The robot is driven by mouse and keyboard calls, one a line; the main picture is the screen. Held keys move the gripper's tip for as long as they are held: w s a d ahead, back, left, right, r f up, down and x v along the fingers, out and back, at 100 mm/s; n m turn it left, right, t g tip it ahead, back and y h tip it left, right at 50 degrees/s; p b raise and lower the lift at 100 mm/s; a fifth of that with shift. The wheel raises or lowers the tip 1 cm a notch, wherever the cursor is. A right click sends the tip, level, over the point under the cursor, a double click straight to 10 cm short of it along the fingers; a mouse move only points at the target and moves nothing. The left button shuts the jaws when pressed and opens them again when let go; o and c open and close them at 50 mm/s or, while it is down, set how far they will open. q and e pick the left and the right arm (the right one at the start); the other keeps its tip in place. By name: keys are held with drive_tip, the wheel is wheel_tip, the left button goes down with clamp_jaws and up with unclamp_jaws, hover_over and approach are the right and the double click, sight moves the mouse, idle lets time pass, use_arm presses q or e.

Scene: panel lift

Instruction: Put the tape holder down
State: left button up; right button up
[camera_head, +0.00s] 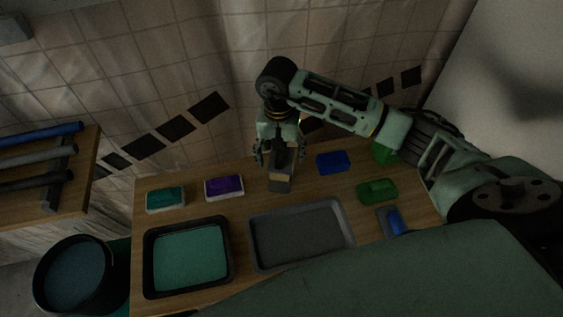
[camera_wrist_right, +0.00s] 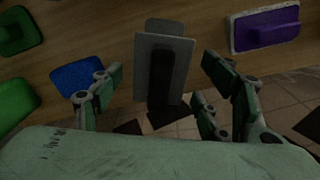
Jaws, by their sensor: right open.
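A grey flat plate with a dark upright block on it, which I take for the tape holder (camera_head: 280,184), is at the back middle of the wooden table. It also shows in the right wrist view (camera_wrist_right: 177,60). My right gripper (camera_head: 279,158) is above and around it, pointing down. The right wrist view shows its fingers open, one on each side, with a gap to the plate on both sides. I cannot tell whether its underside rests flat on the table. My left gripper is not in view.
The table (camera_head: 190,212) holds a teal float (camera_head: 165,199), a purple float (camera_head: 224,187), a blue block (camera_head: 333,162), green pieces (camera_head: 377,190), a teal-filled tray (camera_head: 152,262) and a grey tray (camera_head: 256,252). A bucket (camera_head: 48,302) and rack of tubes (camera_head: 40,155) are left.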

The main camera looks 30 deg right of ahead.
wheel_tip(320, 180, up, 7)
drive_tip(key=shift+a+r+b, duration=0.1)
drive_tip(key=shift+r+b, duration=0.05)
drive_tip(key=shift+b, duration=0.35)
